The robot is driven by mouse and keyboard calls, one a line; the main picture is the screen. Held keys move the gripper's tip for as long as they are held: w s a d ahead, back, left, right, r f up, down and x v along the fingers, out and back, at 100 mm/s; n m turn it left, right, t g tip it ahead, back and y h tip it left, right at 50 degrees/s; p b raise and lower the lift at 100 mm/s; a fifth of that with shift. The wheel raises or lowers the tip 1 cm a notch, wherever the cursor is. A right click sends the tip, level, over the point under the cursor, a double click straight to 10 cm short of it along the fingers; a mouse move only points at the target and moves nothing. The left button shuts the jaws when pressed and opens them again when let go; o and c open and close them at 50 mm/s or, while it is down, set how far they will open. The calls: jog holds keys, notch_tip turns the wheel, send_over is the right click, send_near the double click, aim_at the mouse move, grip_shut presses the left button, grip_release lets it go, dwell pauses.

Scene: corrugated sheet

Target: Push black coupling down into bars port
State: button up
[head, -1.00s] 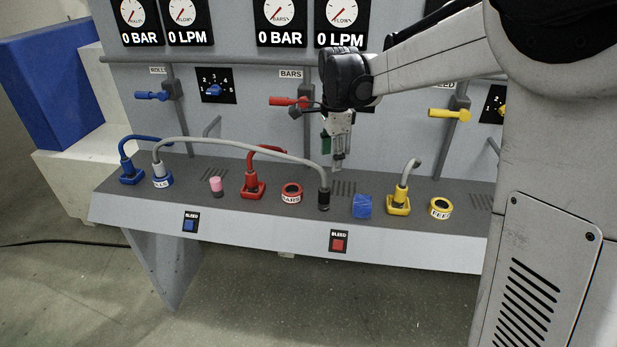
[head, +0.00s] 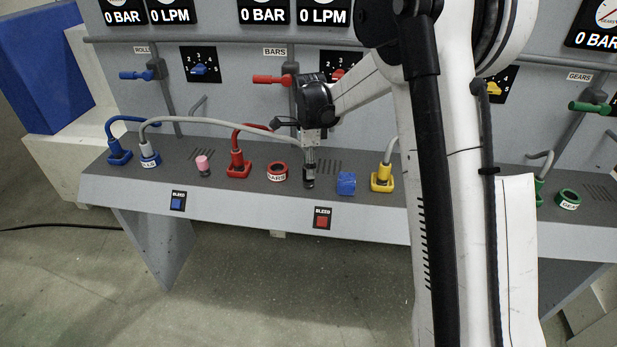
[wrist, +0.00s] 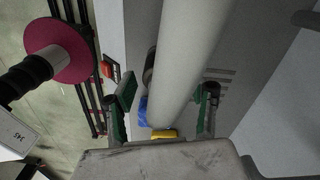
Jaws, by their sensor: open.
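The black coupling (head: 308,182) stands upright on the dark bench top, at the end of the grey hose (head: 220,126). The bars port, a red ring labelled BARS (head: 277,172), lies just left of the coupling and its opening looks empty. My gripper (head: 309,160) is open, pointing down around the hose just above the coupling. In the wrist view, the grey hose (wrist: 188,60) passes between the green-padded fingers of my gripper (wrist: 165,105), with gaps on both sides. A dark part behind the hose may be the coupling.
A blue block (head: 346,183) and a yellow plug (head: 382,178) stand to the right. A red plug (head: 237,168) and a pink cylinder (head: 203,164) stand to the left. The red bleed button (head: 322,221) is on the front edge.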

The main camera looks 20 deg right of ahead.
jog(key=shift+s+a+f, duration=0.1)
jog(key=shift+a+f, duration=0.05)
jog(key=shift+f, duration=2.65)
jog(key=shift+c, duration=0.4)
grip_shut()
jog(key=shift+r, duration=0.1)
jog(key=shift+r, duration=0.4)
jog(key=r, duration=0.2)
jog(key=a+r, duration=0.1)
jog(key=shift+s+r, duration=0.15)
jog(key=shift+r, duration=0.25)
jog(key=s+a+r, duration=0.2)
jog(key=a+r, duration=0.4)
jog(key=a, duration=0.3)
jog(key=w+d+p, duration=0.1)
jog(key=w+p, duration=0.6)
jog(key=w, duration=0.2)
jog(key=shift+w+d+f, duration=0.15)
jog(key=shift+w+d, duration=0.2)
jog(key=shift+d, duration=0.05)
